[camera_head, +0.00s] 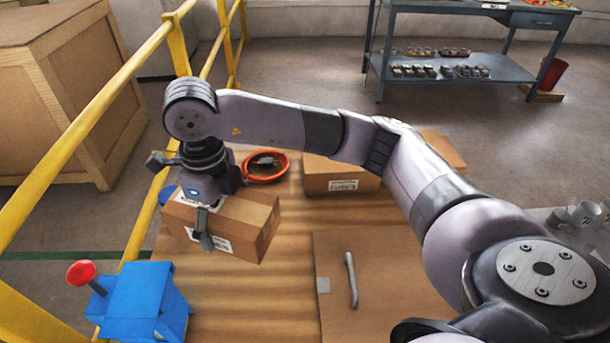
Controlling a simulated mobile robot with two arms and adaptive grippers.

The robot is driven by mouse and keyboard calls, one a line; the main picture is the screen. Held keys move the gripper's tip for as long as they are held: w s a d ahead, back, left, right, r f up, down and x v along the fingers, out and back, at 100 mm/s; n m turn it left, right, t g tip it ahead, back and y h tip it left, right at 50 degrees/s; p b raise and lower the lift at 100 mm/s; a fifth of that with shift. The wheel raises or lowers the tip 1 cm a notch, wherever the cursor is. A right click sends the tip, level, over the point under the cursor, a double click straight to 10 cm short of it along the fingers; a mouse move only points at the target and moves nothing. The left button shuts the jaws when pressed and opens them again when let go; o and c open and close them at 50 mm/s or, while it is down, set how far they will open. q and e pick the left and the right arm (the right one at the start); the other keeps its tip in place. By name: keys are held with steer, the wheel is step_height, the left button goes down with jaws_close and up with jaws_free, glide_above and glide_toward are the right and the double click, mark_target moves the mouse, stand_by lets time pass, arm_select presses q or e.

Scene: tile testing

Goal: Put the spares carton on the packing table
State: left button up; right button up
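A brown carton (252,240) with white labels is at the left of the wooden surface (200,300). I cannot tell which carton is the spares one, or whether this carton rests on the surface or hangs just above it. My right arm reaches across from the right, and its gripper (199,213) is over this carton. One finger lies down along the near face; the far fingertip is hidden. A second labelled carton (340,182) stands farther back, partly behind my arm. My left gripper is not in view.
An orange cable coil (265,167) lies behind the carton. A blue box with a red knob (140,300) stands at the front left. A flat brown panel with a handle (352,280) lies at the front. Yellow rails (75,150) border the left. A blue-grey shelved table (450,68) stands behind.

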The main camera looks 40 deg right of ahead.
mark_target(243, 280)
step_height(243, 280, down, 20)
steer(key=shift+r+p, duration=0.1)
steer(key=shift+p, duration=0.3)
stand_by(0.3)
steer(key=shift+f, duration=0.2)
steer(key=o, duration=1.5)
steer(key=shift+o, duration=0.2)
steer(key=shift+r, duration=0.1)
step_height(243, 280, up, 12)
steer(key=shift+b, duration=0.45)
